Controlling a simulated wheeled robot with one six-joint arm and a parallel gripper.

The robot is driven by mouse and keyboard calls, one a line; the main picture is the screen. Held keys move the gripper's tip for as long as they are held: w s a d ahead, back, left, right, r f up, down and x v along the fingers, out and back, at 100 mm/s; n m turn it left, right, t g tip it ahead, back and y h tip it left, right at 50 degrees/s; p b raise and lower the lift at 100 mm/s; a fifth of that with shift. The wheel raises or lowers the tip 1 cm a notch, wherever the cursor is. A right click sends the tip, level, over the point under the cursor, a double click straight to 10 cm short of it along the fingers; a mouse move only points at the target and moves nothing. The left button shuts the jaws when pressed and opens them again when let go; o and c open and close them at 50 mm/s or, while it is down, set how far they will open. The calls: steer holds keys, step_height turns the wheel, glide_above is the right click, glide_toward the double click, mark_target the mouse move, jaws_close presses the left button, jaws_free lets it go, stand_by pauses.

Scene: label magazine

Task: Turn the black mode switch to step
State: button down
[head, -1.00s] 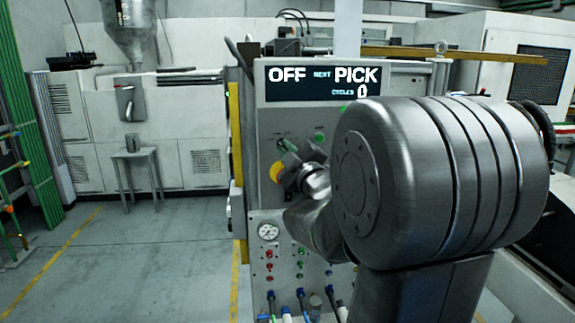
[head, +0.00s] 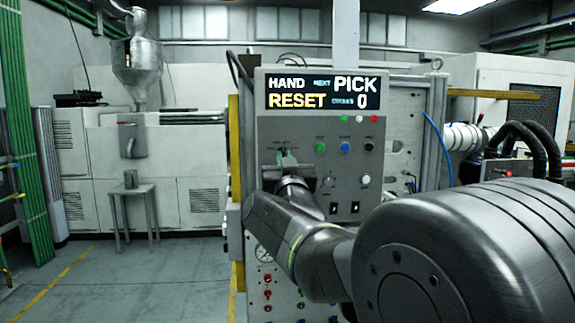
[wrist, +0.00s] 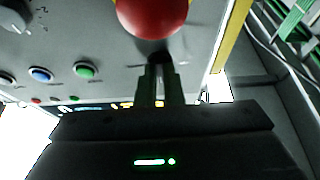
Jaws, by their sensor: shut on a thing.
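The black mode switch (wrist: 160,57) is on the grey control panel (head: 345,210), just above the round red button (wrist: 152,12). In the wrist view, the panel appears upside down and the fingers of my gripper (wrist: 159,72) are shut on the switch knob, hiding most of it. In the head view my gripper (head: 285,158) is against the upper left of the panel and covers the switch, so its pointer cannot be read. The display (head: 322,92) above shows HAND and RESET, with PICK and 0.
A gauge (head: 263,254) and hose fittings are lower down. Open floor (head: 130,280) lies to the left.

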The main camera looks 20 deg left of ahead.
steer(key=shift+s+a+f+m+t+h+p, duration=0.1)
steer(key=shift+m+t+h+p, duration=0.3)
steer(key=shift+m+h, duration=0.85)
steer(key=shift+a+m+t+h+p, duration=0.15)
steer(key=shift+m+h+p, duration=0.35)
steer(key=shift+m, duration=1.55)
steer(key=shift+d, duration=0.1)
steer(key=c, duration=1.6)
jaws_free()
steer(key=shift+o, duration=0.2)
steer(key=shift+s, duration=0.15)
steer(key=v, duration=1.3)
steer(key=shift+s+f, duration=0.15)
steer(key=shift+s, duration=0.05)
steer(key=shift+w+d, duration=0.1)
steer(key=x, duration=1.3)
steer(key=shift+w+r, duration=0.25)
steer(key=shift+w, duration=0.05)
